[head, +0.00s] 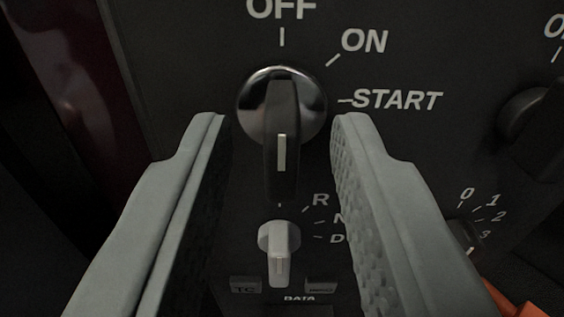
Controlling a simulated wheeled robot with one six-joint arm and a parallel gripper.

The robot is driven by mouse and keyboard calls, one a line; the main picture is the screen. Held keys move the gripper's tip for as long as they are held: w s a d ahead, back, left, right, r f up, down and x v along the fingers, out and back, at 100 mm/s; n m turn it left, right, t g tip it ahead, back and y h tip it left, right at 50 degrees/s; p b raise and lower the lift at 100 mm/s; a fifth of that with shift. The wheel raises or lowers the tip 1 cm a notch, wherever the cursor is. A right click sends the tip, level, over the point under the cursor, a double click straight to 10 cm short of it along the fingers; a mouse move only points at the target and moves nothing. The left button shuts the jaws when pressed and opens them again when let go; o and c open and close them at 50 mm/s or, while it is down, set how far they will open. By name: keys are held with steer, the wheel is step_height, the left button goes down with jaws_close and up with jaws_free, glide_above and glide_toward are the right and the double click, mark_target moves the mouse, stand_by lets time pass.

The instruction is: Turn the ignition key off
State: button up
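The ignition key (282,130) is a black handle with a white line, set on a shiny round base (247,100) in a dark panel. OFF is printed above it, ON at the upper right and START at the right. The handle stands vertical in the picture, in line with the OFF mark. My gripper (282,122) is open, with one grey finger on each side of the key. Gaps show between the handle and both fingers, so neither finger appears to touch it.
A small pale selector knob (279,250) sits below the key, between my fingers. A dark knob (535,118) is at the right edge. Small buttons (321,286) lie at the bottom. A dark red surface (70,75) stands left of the panel (165,60).

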steer(key=s, duration=1.7)
steer(key=shift+s+d, duration=0.15)
steer(key=shift+s, duration=0.05)
steer(key=s+r, duration=1.4)
steer(key=r, duration=0.2)
steer(key=s+r, duration=0.4)
steer(key=s, duration=0.6)
steer(key=s+r, duration=0.4)
steer(key=s, duration=0.6)
steer(key=shift+r+g, duration=0.3)
steer(key=shift+w, duration=0.1)
